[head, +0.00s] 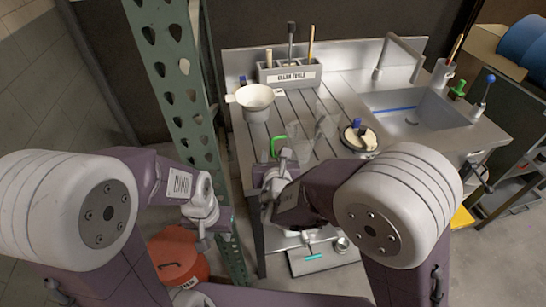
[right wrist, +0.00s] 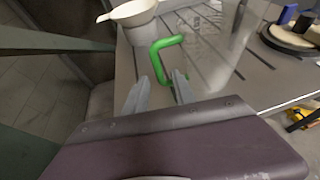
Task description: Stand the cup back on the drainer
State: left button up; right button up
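A clear, see-through cup (head: 300,130) with a green handle (head: 279,145) is on the grooved drainer (head: 252,150), near its front left. Its faint outline makes it hard to tell whether it stands or lies tilted. In the right wrist view the green handle (right wrist: 157,58) is at the left of the clear cup body (right wrist: 213,45). My right gripper (right wrist: 161,82) is open, with the handle's lower end in line with the gap between its fingers; contact cannot be told. My left gripper (head: 205,232) hangs low left of the drainer, away from the cup; its fingers are unclear.
A white bowl-like vessel (head: 256,104) stands at the drainer's back left, before a grey tool holder (head: 290,76). A round dish (head: 347,141) with a blue-topped item is to the right, near the sink (head: 425,105). A green perforated post (head: 172,75) rises on the left.

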jog(key=shift+r+p, duration=0.3)
jog(key=v, duration=1.2)
jog(key=shift+b, duration=0.35)
jog(key=shift+a+f, duration=0.1)
